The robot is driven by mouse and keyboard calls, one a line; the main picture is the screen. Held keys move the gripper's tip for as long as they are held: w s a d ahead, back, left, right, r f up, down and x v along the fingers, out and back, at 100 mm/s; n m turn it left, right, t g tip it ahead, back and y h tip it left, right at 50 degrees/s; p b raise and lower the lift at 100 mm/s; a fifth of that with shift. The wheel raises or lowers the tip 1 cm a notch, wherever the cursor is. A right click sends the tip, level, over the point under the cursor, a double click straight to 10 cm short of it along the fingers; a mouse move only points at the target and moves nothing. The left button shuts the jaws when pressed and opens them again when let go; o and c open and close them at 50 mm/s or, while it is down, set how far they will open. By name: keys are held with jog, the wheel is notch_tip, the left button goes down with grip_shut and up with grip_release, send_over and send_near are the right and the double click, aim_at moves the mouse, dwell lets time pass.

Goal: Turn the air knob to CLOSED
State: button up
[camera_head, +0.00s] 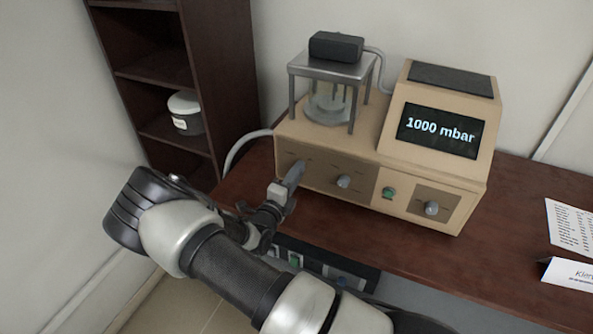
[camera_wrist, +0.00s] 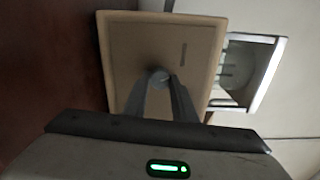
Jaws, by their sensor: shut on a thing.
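A beige vacuum device (camera_head: 330,140) stands on the table, its front carrying several round knobs. The panel lettering is too small to read, so I cannot tell the knob's marked position. A second grey knob (camera_head: 343,181) sits to the right on the same panel. The screen (camera_head: 440,131) reads 1000 mbar.
A green button (camera_head: 389,193) and another grey knob (camera_head: 431,208) are farther right on the device. A dark unit with switches (camera_head: 320,262) is below the table edge. A brown shelf (camera_head: 205,75) stands at left.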

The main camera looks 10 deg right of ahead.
jog(key=shift+n+p, duration=0.45)
jog(key=shift+n, duration=1.25)
jog(key=o, duration=1)
jog(key=shift+o, duration=0.2)
jog(key=b+v, duration=0.1)
jog(key=v, duration=1.6)
jog(key=shift+s+a+b, duration=0.15)
jog(key=shift+s+b, duration=0.05)
jog(key=shift+b, duration=0.1)
jog(key=shift+r, duration=0.1)
